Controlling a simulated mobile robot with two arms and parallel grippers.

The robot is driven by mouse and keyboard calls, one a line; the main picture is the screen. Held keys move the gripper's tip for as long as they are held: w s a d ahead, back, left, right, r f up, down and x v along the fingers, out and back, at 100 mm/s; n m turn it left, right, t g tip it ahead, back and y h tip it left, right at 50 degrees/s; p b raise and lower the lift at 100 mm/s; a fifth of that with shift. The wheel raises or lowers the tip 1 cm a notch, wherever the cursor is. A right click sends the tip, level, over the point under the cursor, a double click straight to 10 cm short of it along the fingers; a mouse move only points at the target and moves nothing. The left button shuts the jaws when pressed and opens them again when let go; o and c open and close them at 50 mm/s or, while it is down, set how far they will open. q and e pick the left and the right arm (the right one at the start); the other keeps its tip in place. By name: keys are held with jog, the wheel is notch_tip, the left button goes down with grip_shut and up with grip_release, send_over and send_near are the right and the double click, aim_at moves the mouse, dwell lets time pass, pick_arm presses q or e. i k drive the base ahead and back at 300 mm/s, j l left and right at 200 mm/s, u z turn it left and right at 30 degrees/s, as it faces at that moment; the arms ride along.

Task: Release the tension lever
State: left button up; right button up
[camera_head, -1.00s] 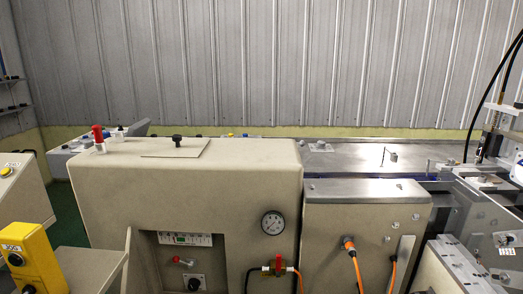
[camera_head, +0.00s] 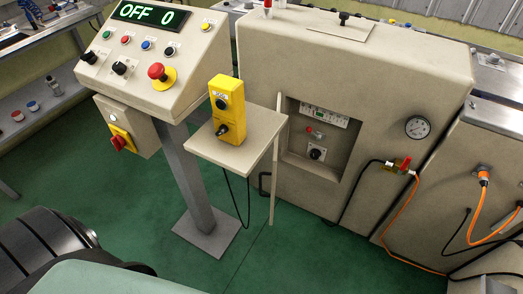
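Which part is the tension lever I cannot tell for sure. A red valve handle (camera_head: 405,164) stands on the orange and black hose line, below the round gauge (camera_head: 417,127). A black knob (camera_head: 343,17) tops the machine, and a red-tipped part (camera_head: 268,5) is cut by the top edge. Neither of my grippers is in view.
A control console (camera_head: 200,45) reads "OFF 0" and has a red emergency button (camera_head: 157,72). A yellow box (camera_head: 227,105) stands on a small shelf (camera_head: 255,140) before the machine. Cables trail at right. Green floor (camera_head: 280,260) is open in front.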

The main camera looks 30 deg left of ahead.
aim_at(309, 130)
jog(key=k+j, duration=0.1)
jog(key=j, duration=0.3)
jog(key=k+j, duration=0.1)
jog(key=j, duration=0.25)
jog(key=k+j, duration=0.1)
jog(key=j, duration=0.65)
jog(key=k+z, duration=0.05)
